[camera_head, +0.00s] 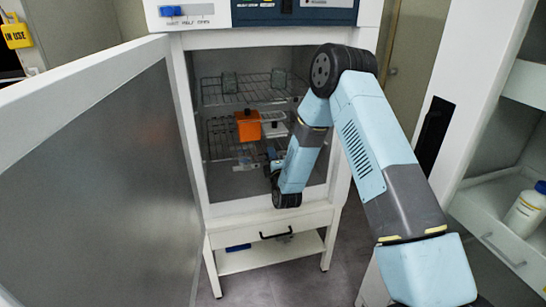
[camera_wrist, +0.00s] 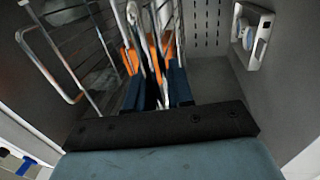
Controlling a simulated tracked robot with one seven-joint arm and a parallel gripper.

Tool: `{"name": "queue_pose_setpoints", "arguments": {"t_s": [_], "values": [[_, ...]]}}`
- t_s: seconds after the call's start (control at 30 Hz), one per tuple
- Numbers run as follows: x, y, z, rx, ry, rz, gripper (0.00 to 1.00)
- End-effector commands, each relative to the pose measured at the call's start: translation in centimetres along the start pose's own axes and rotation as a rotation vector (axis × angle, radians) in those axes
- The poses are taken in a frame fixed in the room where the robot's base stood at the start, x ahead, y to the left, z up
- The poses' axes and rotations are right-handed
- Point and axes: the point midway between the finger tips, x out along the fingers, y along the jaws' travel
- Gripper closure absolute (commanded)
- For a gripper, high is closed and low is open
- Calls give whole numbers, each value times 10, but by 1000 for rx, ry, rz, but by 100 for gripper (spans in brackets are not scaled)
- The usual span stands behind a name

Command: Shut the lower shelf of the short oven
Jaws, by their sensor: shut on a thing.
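The short oven (camera_head: 265,215) stands with its door (camera_head: 100,160) swung open to the left. Inside, the lower wire shelf (camera_head: 218,135) carries an orange box (camera_head: 248,126). My arm reaches into the chamber from the right, and my gripper (camera_head: 270,160) is at the front of the lower shelf. In the wrist view, my gripper's dark blue fingers (camera_wrist: 156,92) are shut on the pale wire rods of the shelf (camera_wrist: 140,30), with orange showing behind them. The exact grip point is partly hidden, and I cannot tell how far out the shelf is.
An upper wire shelf (camera_head: 235,95) with small grey items is above. A drawer (camera_head: 275,235) is below the chamber. A white shelving unit with a bottle (camera_head: 526,212) stands at the right. The wrist view shows a pale fitting (camera_wrist: 250,35) on the chamber wall.

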Motion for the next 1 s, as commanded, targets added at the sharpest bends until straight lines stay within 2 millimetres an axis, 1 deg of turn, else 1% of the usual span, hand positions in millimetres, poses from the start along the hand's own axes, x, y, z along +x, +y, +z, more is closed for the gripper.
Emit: {"name": "queue_pose_setpoints", "arguments": {"t_s": [0.07, 0.17, 0.4, 0.5, 0.83, 0.87, 0.97, 1.0], "values": [[2, 2, 0, 0, -1, 7, 100], [10, 1, 0, -1, 0, 9, 100], [48, -6, 0, -1, 0, 10, 100], [56, -7, 0, -1, 0, 10, 100], [60, -6, 0, 1, -1, 12, 100], [60, -6, 0, 1, -1, 12, 75], [60, -6, 0, 0, -1, 11, 66], [59, -7, 0, 0, -1, 10, 64]]}}
